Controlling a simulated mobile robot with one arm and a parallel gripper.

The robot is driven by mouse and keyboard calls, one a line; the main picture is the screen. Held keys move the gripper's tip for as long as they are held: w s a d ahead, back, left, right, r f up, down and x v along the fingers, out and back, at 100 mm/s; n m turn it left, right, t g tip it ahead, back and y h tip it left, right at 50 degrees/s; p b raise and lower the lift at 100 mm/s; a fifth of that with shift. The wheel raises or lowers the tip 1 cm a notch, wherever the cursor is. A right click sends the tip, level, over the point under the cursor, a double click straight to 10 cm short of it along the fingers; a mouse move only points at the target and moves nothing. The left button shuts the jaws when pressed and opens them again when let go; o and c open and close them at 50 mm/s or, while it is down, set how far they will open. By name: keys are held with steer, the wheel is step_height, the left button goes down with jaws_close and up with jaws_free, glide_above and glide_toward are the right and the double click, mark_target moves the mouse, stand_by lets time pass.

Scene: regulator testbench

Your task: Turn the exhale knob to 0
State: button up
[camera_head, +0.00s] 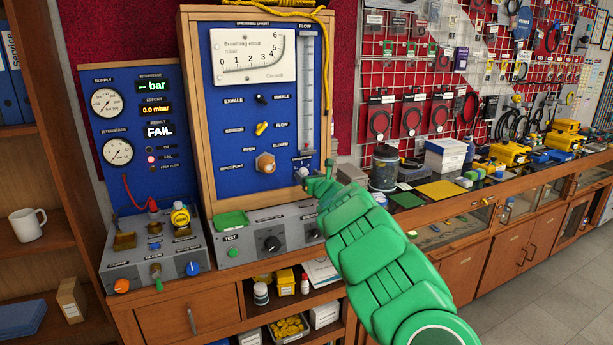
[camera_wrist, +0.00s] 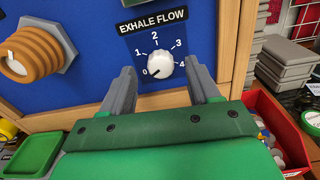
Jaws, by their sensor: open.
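The exhale knob (camera_wrist: 159,63) is a small white dial under the "EXHALE FLOW" label on the blue panel. Its scale runs from 0 at lower left to 4 at lower right. A dark mark on the knob seems to point to the lower left, near the 0. My gripper (camera_wrist: 163,76) is open, with one grey finger on each side of the knob. I see gaps between the fingers and the knob. In the head view, my gripper (camera_head: 313,181) is at the panel's lower right corner, and the white knob (camera_head: 302,172) shows just beside it.
A brass port (camera_wrist: 32,52) sticks out left of the knob. A green tray (camera_wrist: 33,153) lies below left. A red bin (camera_wrist: 280,125) with small parts is at right. The test box (camera_head: 270,240) stands below the panel (camera_head: 240,130).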

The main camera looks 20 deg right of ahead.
steer(key=s, duration=0.6)
stand_by(0.3)
stand_by(0.4)
